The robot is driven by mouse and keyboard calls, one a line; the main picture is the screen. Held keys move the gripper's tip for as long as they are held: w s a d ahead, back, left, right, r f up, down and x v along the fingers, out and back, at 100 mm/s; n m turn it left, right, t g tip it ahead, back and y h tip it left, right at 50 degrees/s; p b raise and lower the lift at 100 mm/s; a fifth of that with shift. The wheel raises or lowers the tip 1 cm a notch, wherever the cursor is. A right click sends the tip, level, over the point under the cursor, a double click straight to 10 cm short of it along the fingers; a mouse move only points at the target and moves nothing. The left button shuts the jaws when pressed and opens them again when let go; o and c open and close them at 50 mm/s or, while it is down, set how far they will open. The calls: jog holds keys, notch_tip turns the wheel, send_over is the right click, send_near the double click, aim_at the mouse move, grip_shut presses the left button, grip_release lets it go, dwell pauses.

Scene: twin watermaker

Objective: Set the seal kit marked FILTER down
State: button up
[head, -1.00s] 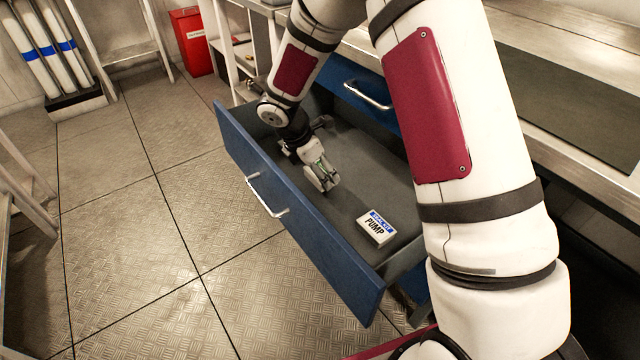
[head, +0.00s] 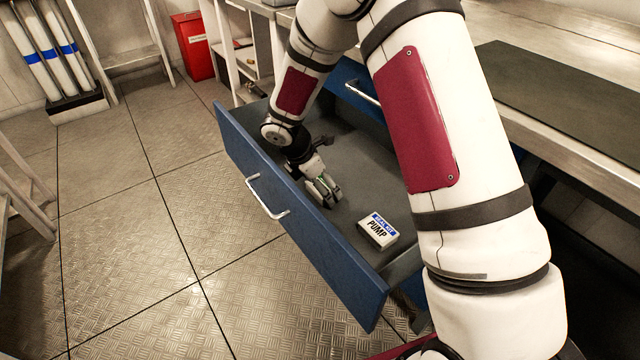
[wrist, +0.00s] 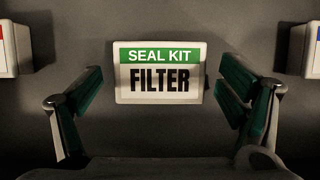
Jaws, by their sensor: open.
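The seal kit marked FILTER (wrist: 160,73), a white box with a green band, lies flat on the grey drawer floor in the wrist view. My gripper (wrist: 160,88) is open, its green-padded fingers to the left and right of the kit with a gap on each side. In the head view my gripper (head: 325,192) is low inside the open blue drawer (head: 290,215). The FILTER kit cannot be made out there, hidden by my gripper.
The seal kit marked PUMP (head: 378,231) lies nearer the drawer's front right end. In the wrist view, a red-marked white box (wrist: 8,48) is cut off at the left edge and a blue-marked one (wrist: 303,50) at the right. Bare drawer floor lies between the boxes.

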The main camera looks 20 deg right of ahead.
jog(key=shift+r, duration=0.15)
jog(key=p+v, duration=0.4)
jog(key=v, duration=0.8)
jog(key=s+d+r+m+g, duration=0.1)
jog(key=s+d+r+m, duration=0.4)
jog(key=s+r, duration=0.4)
jog(key=s+d+r+m, duration=0.2)
jog(key=s+r+m, duration=0.4)
jog(key=s+r, duration=0.25)
jog(key=s+a+r+m+y, duration=0.1)
jog(key=s+m, duration=0.4)
jog(key=s, duration=0.6)
jog(key=s+a+r+m+y, duration=0.1)
jog(key=s+m+y, duration=0.2)
jog(key=s, duration=0.8)
jog(key=m, duration=0.2)
jog(key=shift+s+r+m, duration=0.25)
jog(key=shift+r+m, duration=0.05)
